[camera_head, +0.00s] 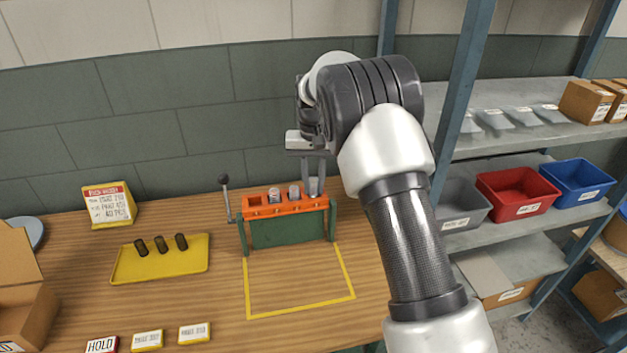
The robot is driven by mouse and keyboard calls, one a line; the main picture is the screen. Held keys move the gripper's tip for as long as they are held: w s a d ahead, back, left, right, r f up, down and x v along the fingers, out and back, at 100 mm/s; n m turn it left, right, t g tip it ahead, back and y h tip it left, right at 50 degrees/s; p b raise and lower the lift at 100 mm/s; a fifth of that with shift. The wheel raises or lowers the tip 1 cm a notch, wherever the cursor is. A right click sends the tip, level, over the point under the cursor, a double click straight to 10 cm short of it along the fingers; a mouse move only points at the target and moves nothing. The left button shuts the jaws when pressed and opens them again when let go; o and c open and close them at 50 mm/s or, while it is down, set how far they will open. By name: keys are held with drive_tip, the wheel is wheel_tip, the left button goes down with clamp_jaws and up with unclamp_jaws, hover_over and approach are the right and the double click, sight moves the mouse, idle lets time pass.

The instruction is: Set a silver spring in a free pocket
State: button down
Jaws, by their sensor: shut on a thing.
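An orange rack (300,207) with a row of pockets tops a green stand on the wooden table. Two silver springs (274,194) (294,192) stand upright in its middle pockets. The pocket at the left end looks empty. My gripper (314,189) points down at the right end of the rack, right of the two springs. It is shut on what seems to be a silver spring, mostly hidden between the fingers. I cannot tell how deep this spring sits in the pocket there.
A lever with a dark knob (224,180) rises at the rack's left. A yellow tray (190,262) holds several dark springs. A sign (109,205) stands behind it. Label blocks (147,340) lie at the front. A shelf with bins (517,190) is at right. The yellow-outlined area is clear.

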drive_tip(key=shift+s+f, duration=0.2)
drive_tip(key=shift+f, duration=0.4)
drive_tip(key=c, duration=1.6)
unclamp_jaws()
drive_tip(key=shift+f, duration=0.1)
drive_tip(key=shift+o, duration=0.7)
wheel_tip(320, 180, up, 19)
drive_tip(key=p, duration=0.1)
drive_tip(key=shift+f, duration=0.2)
